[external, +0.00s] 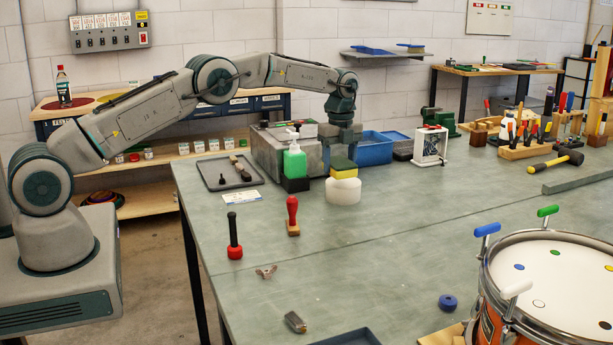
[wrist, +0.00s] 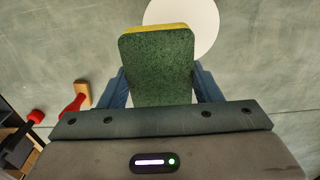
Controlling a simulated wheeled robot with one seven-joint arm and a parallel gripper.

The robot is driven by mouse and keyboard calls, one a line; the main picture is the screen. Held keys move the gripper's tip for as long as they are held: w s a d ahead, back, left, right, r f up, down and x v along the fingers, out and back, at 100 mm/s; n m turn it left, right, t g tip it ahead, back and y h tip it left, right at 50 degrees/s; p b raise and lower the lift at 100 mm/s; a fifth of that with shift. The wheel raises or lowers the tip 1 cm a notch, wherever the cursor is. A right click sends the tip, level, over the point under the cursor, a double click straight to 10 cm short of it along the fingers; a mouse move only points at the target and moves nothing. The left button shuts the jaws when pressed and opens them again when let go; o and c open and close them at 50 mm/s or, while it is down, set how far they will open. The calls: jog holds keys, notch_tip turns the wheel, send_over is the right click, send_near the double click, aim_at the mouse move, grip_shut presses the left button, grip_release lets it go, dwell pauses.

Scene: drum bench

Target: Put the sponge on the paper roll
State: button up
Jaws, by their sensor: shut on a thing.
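The sponge, yellow with a green face, is between the fingers of my gripper (external: 342,153). In the external view the sponge (external: 345,170) appears right at the top of the white paper roll (external: 343,192), which stands upright on the bench; I cannot tell whether they touch. In the wrist view the green face of the sponge (wrist: 158,70) fills the space between the blue fingers. It hides the near part of the round white roll top (wrist: 198,25), which shows beyond it and to the right.
A green bottle (external: 294,162) on a dark block stands left of the roll. A red-handled tool (external: 292,212) stands nearer the front. A grey machine block (external: 270,155) and a blue bin (external: 371,150) are behind. The drum (external: 545,280) is at front right. The bench middle is clear.

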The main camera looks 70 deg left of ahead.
aim_at(339, 176)
jog(key=shift+f+p, duration=0.45)
jog(key=shift+f, duration=1.75)
jog(key=o, duration=0.9)
jog(key=shift+o, duration=0.2)
